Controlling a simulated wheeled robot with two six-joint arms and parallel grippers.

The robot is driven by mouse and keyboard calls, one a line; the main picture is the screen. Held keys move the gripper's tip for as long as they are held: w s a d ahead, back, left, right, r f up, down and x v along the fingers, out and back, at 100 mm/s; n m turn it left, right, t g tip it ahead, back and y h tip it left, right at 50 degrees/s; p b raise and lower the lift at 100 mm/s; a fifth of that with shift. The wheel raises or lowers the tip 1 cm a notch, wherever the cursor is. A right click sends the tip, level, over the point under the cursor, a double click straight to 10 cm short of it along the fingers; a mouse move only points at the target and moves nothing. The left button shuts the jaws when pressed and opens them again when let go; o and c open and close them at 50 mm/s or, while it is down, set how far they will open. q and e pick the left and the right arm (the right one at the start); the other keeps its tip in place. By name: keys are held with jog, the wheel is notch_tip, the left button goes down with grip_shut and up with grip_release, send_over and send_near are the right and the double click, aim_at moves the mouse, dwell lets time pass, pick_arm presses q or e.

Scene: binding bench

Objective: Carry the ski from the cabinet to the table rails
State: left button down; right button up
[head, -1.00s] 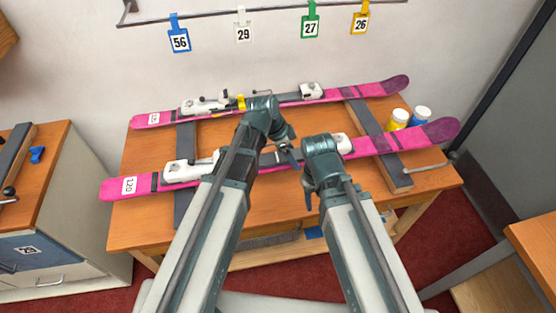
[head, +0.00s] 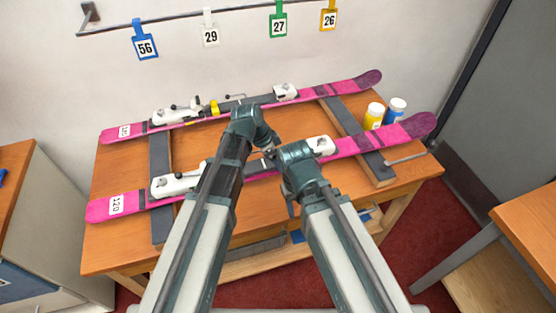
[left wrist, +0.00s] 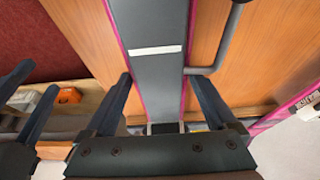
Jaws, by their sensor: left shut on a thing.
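The near pink ski (head: 105,208), labelled 120, lies across two dark rails (head: 160,225) on the wooden table. My left gripper (head: 268,152) is over its middle, shut on the ski. In the left wrist view the fingers flank the ski's dark centre plate (left wrist: 155,70), which has a white stripe. A second pink ski (head: 108,134) lies behind it across the same rails. My right gripper (head: 291,205) is in front of the near ski, largely hidden by its arm in the head view. Its dark fingers (left wrist: 27,98), apart and empty, show in the left wrist view.
A yellow jar (head: 374,116) and a blue jar (head: 396,109) stand beside the right rail. A grey crank handle (head: 407,159) sticks out at the right. A cabinet (head: 45,235) stands left, another wooden table (head: 530,225) right. Numbered tags hang on the wall rail (head: 235,20).

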pick_arm(q)
jog(key=shift+r, duration=0.1)
jog(key=shift+f+b, duration=0.3)
jog(key=shift+f, duration=0.1)
jog(key=shift+f, duration=0.25)
grip_release()
jog(key=shift+r, duration=0.15)
